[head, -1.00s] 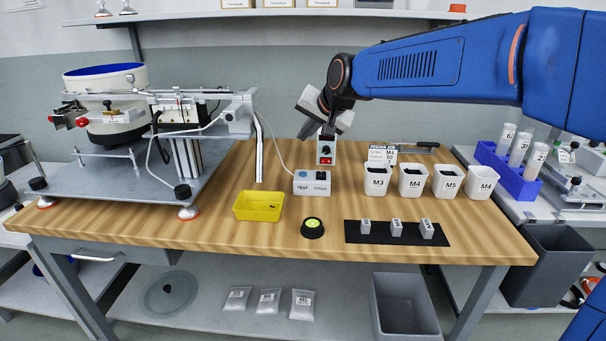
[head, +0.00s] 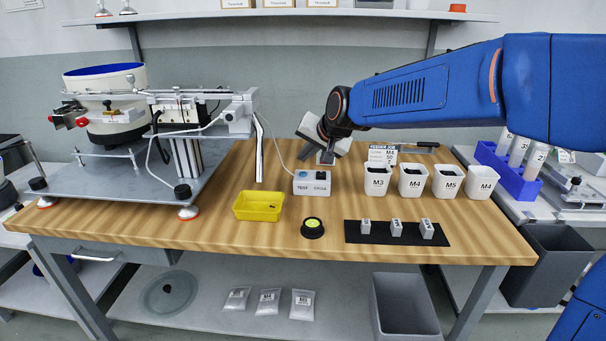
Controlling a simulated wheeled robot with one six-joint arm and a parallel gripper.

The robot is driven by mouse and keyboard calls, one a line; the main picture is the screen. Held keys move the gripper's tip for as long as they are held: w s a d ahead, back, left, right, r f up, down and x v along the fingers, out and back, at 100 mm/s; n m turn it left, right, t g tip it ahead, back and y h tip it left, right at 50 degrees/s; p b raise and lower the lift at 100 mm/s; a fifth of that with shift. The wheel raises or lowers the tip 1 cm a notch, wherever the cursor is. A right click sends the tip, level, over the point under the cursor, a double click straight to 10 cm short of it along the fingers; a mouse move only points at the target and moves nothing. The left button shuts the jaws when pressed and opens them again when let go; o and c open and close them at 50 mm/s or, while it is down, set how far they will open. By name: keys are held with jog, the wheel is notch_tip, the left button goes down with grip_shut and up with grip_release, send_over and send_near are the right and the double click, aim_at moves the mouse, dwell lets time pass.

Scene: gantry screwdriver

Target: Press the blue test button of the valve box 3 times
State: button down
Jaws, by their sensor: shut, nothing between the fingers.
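The valve box is a small light box (head: 312,188) with the labels TEST and CYCLE on its front, standing on the wooden bench. Its blue test button (head: 301,174) is on the top left, above the TEST label. A dark button (head: 321,175) is on the top right, above CYCLE. My gripper (head: 304,154) comes in from the right and tilts down to the left. Its fingers are shut and empty.
A grey box with a red switch is mostly hidden behind my gripper. A yellow tray (head: 240,213) and a black-and-yellow round piece (head: 312,228) are in front. White labelled bins (head: 412,181) stand to the right. The feeder machine (head: 105,190) fills the left.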

jog(key=shift+f, duration=1.15)
jog(key=shift+f, duration=0.1)
dwell(1.2)
jog(key=shift+f, duration=0.35)
jog(key=shift+f, duration=0.4)
dwell(1.0)
jog(key=shift+r, duration=0.85)
jog(key=shift+r, duration=2.45)
